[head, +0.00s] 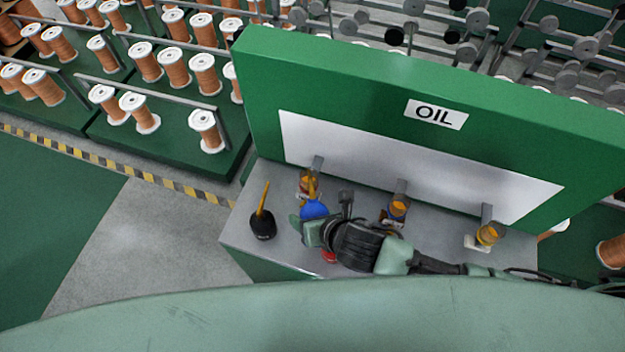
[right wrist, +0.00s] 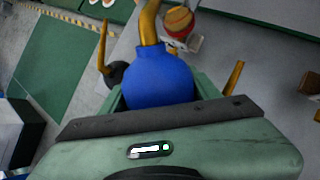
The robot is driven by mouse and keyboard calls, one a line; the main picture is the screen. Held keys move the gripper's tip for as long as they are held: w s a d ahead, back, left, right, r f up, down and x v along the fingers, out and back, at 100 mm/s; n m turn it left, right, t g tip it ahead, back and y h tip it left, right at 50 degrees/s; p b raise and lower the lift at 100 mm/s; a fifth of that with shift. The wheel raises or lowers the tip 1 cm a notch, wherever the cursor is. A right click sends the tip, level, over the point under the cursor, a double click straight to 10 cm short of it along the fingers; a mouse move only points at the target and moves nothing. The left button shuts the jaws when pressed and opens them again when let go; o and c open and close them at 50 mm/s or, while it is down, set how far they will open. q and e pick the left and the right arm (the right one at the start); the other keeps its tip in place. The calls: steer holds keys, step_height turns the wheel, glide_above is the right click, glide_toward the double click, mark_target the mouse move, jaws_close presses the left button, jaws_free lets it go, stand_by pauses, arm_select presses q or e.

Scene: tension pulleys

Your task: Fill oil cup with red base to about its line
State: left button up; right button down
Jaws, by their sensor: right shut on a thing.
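My right gripper (head: 309,228) is shut on a blue oil can (head: 314,210) with a yellow spout. In the right wrist view, the blue can (right wrist: 157,77) sits between the fingers, its spout rising beside an amber oil cup (right wrist: 178,20). This left cup also shows in the head view (head: 306,181), partly behind the spout. A reddish band shows low on it, but its base colour and fill line are unclear. A middle cup (head: 398,207) and a right cup (head: 486,236) hang along the panel. I cannot tell whether oil is flowing. My left gripper is out of view.
A black oil can (head: 263,224) stands at the bench's left end. A red object (head: 328,256) is mostly hidden under my right arm. The green OIL panel (head: 400,95) rises behind the grey bench (head: 240,238). Wire spools (head: 204,130) stand beyond at left.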

mark_target(315, 211)
steer(key=shift+r+g, duration=0.3)
steer(key=shift+g, duration=0.2)
steer(key=shift+s, duration=0.1)
steer(key=shift+r, duration=0.1)
stand_by(0.5)
steer(key=shift+r+g, duration=0.55)
steer(key=shift+g, duration=0.05)
stand_by(0.7)
steer(key=shift+r+m+g, duration=0.3)
steer(key=shift+r, duration=0.05)
steer(key=shift+r, duration=0.15)
stand_by(0.8)
steer(key=shift+r+g, duration=0.3)
steer(key=shift+g, duration=0.1)
stand_by(3.8)
